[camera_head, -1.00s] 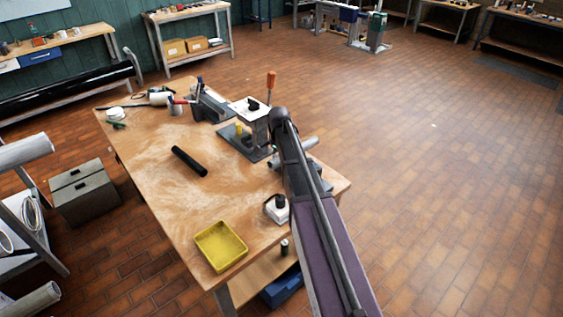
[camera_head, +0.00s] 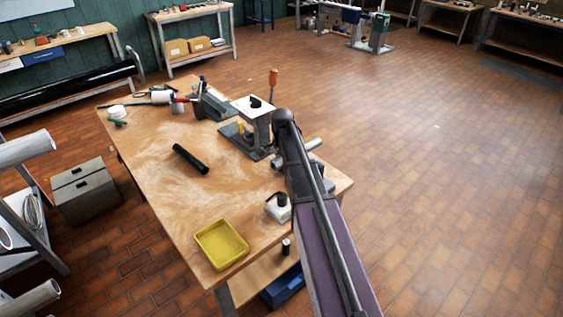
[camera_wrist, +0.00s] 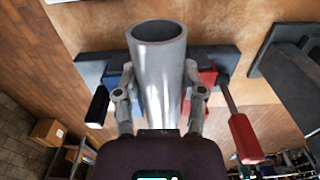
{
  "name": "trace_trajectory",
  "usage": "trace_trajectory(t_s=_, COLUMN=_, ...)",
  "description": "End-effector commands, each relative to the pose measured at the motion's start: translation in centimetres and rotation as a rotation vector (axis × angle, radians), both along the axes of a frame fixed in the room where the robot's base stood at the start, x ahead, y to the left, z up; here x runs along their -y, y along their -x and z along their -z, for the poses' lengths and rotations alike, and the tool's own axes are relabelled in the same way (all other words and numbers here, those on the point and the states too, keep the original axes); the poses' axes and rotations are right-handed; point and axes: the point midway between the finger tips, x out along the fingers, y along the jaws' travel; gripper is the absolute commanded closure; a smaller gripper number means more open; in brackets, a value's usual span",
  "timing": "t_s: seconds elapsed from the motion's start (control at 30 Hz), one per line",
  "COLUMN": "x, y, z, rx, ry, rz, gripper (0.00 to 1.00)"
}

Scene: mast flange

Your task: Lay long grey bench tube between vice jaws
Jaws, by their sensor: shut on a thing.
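The long grey tube (camera_wrist: 157,62) is held between the two fingers of my gripper (camera_wrist: 158,92) in the wrist view, with its hollow end at the top of the picture. Blue (camera_wrist: 119,80) and red (camera_wrist: 206,78) parts show on either side of it, in front of a dark grey block (camera_wrist: 90,68); whether these are the vice jaws, and whether the tube touches them, I cannot tell. In the head view a grey tube (camera_head: 304,150) shows beside my arm, near the bench's right edge. My arm hides the gripper there.
On the wooden bench (camera_head: 165,205) lie a short black tube (camera_head: 190,159) and a yellow tray (camera_head: 221,244). A press-like stand (camera_head: 256,125) is left of my arm, and a white-bodied item (camera_head: 278,207) is near it. A red-handled tool (camera_wrist: 245,140) shows in the wrist view. Floor on the right is clear.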

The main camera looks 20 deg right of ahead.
Motion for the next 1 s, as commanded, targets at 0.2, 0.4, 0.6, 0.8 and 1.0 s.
trace_trajectory(t_s=0.2, x=0.0, y=0.0, z=1.6, rx=0.000, ry=0.000, rz=0.000, gripper=1.00)
trace_trajectory(t_s=0.4, x=-0.1, y=0.0, z=2.7, rx=0.000, ry=0.000, rz=-0.001, gripper=1.00)
trace_trajectory(t_s=0.6, x=-0.1, y=0.0, z=3.8, rx=0.000, ry=0.000, rz=-0.001, gripper=1.00)
trace_trajectory(t_s=0.8, x=-0.1, y=0.0, z=4.9, rx=0.000, ry=0.000, rz=-0.001, gripper=1.00)
trace_trajectory(t_s=1.0, x=-0.1, y=0.0, z=6.1, rx=0.000, ry=0.000, rz=-0.002, gripper=1.00)
